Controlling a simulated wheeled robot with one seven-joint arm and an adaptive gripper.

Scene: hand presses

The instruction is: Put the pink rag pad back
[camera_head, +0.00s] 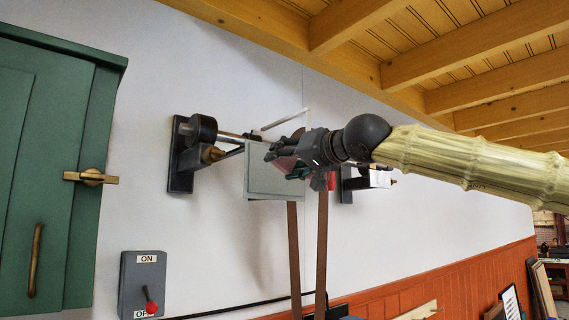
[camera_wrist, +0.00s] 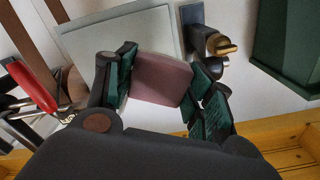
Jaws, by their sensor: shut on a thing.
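The pink rag pad (camera_wrist: 161,80) is a dull pink block in the wrist view, held between the green-padded fingers of my gripper (camera_wrist: 165,84). In the head view my gripper (camera_head: 283,165) is up near the wall, in front of a pale grey panel (camera_head: 258,182). Only a small part of the pink pad (camera_head: 285,164) shows there, the rest hidden by the fingers. In the wrist view the grey panel (camera_wrist: 110,38) lies behind the pad. I cannot tell whether the pad touches it.
A wall-mounted shaft with a black pulley (camera_head: 203,128) runs behind my gripper, and brown belts (camera_head: 294,250) hang below. A green cabinet (camera_head: 50,170) stands at left, above and beside an ON/OFF switch box (camera_head: 143,284). A red part (camera_wrist: 33,86) is close by in the wrist view. Wooden beams (camera_head: 470,65) are overhead.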

